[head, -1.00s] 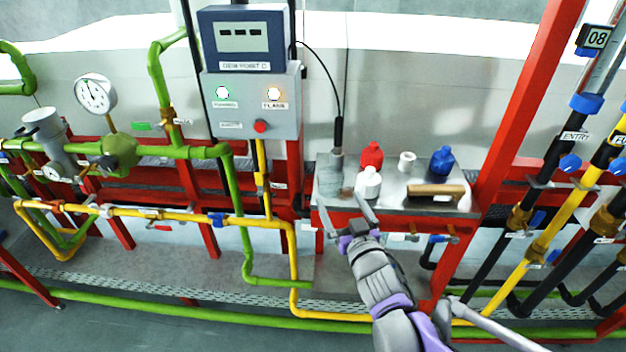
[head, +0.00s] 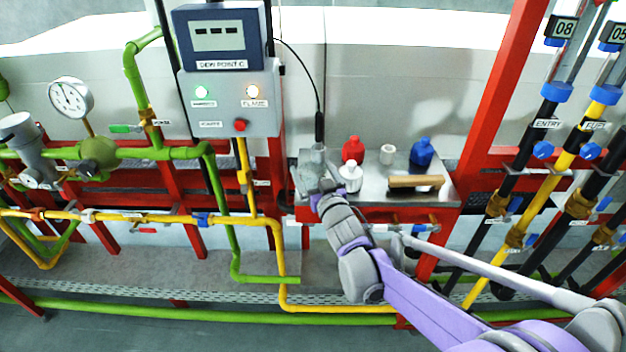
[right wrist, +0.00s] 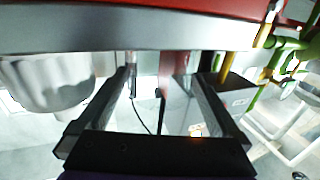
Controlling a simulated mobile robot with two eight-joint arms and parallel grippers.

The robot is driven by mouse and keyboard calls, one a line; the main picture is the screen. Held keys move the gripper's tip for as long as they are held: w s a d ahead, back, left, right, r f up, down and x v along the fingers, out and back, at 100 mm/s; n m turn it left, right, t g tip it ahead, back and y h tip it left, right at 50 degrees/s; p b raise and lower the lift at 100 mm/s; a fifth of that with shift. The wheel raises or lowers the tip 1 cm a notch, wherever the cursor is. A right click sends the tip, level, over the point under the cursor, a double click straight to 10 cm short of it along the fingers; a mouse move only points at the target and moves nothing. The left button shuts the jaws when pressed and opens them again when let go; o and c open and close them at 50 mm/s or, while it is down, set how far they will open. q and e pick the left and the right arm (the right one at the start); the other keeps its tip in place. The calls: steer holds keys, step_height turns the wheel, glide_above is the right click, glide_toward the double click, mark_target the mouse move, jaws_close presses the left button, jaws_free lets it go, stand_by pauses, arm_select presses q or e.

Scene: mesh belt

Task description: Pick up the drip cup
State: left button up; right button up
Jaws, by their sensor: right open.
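A small white cup (head: 387,154), which I take for the drip cup, stands upright at the back of the metal shelf (head: 445,192), between a red bottle (head: 352,151) and a blue bottle (head: 421,153). My right gripper (head: 318,182) is at the shelf's left end, left of the cup and apart from it. It is open, with nothing visible between its fingers in the right wrist view (right wrist: 163,76). A white bottle (head: 350,178) stands just right of the gripper. My left gripper is not in view.
A wooden-handled brush (head: 415,182) lies at the shelf's right front. A grey block with a black probe (head: 319,130) stands at the left end, close behind my gripper. A control box (head: 228,100) is left of the shelf. In the right wrist view, a white ribbed object (right wrist: 50,82) is close at left.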

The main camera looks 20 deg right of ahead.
steer(key=c, duration=1.2)
